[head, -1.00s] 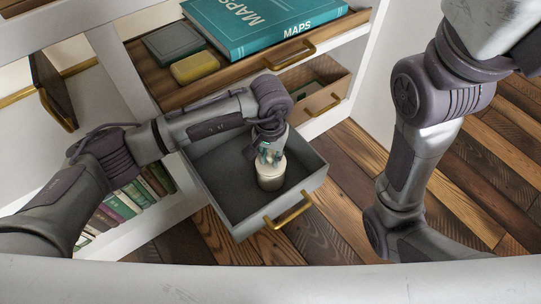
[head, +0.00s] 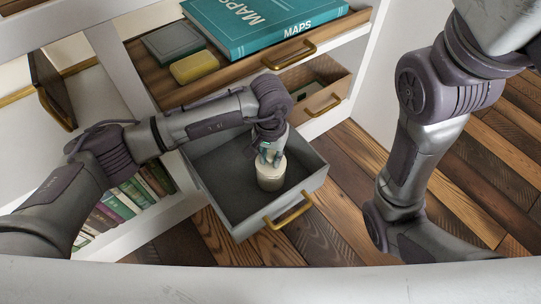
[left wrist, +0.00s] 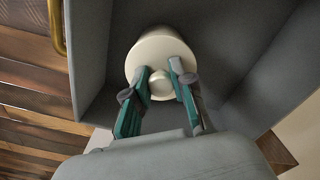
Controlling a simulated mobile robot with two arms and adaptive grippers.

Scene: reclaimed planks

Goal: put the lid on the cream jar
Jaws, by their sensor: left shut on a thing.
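The cream jar (head: 270,181) stands upright on the floor of an open grey drawer (head: 229,206). Its body also shows behind the lid in the left wrist view (left wrist: 160,32). The round cream lid (left wrist: 147,54) has a small knob and lies over the jar's top. I cannot tell whether it touches the rim all round. My left gripper (head: 266,157) is above the jar, with its teal fingertips (left wrist: 160,82) on both sides of the knob, shut on it. My right gripper is not in view; only my right arm shows at the right.
The drawer has a brass handle (head: 287,214) in front and free floor around the jar. A wooden drawer above holds a teal MAPS book (head: 245,25), a dark box (head: 174,45) and a yellow block (head: 195,67). Another open drawer (head: 325,97) is behind. Books (head: 125,200) stand lower left.

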